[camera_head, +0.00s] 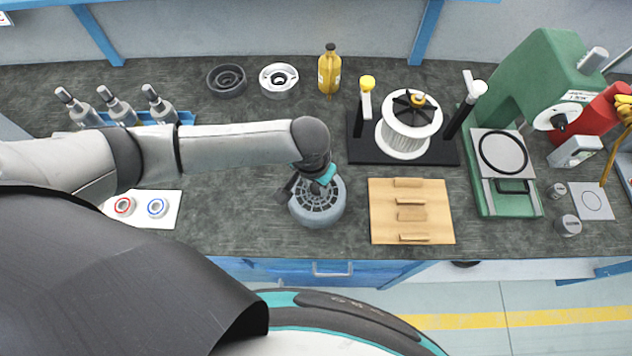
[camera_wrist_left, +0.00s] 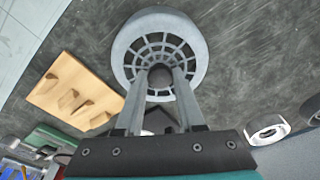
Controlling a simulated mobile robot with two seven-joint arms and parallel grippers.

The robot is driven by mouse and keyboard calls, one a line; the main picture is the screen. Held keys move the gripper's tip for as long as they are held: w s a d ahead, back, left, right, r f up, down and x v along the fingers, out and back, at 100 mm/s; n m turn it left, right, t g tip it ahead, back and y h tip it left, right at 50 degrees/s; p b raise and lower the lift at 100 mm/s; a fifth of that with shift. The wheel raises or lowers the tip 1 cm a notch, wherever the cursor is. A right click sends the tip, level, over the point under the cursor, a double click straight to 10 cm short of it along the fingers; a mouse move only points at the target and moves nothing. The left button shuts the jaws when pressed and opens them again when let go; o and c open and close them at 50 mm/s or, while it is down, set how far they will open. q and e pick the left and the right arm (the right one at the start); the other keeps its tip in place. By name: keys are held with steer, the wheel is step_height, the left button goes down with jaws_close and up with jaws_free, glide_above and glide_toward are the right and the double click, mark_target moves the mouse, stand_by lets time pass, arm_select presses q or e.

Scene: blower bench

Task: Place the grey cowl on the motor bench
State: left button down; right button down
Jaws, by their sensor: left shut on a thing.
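The grey cowl (camera_head: 318,205) is a round cap with a slotted grille on top. It is at the front middle of the dark bench top (camera_head: 240,225) in the head view, left of the wooden board. My left gripper (camera_head: 318,184) is over it from above, shut on the hub of its grille. In the left wrist view the two fingers (camera_wrist_left: 160,84) close on the hub at the centre of the cowl (camera_wrist_left: 196,38). I cannot tell whether the cowl touches the bench or hangs just above it. My right gripper is in neither view.
A wooden board with slats (camera_head: 446,215) lies right of the cowl. Behind it stands a black fixture (camera_head: 361,150) with a white finned rotor (camera_head: 396,138). A green press (camera_head: 540,85) stands at the right. A white card with two rings (camera_head: 141,216) lies left.

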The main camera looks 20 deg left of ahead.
mark_target(313, 197)
arm_select(q)
steer(key=shift+f, duration=0.1)
steer(key=c, duration=0.5)
jaws_free()
steer(key=r, duration=0.4)
steer(key=s+r+p, duration=0.1)
steer(key=r, duration=0.3)
steer(key=r+p, duration=0.1)
steer(key=r, duration=0.3)
steer(key=shift+s+a+r, duration=0.1)
steer(key=shift+s+a, duration=0.1)
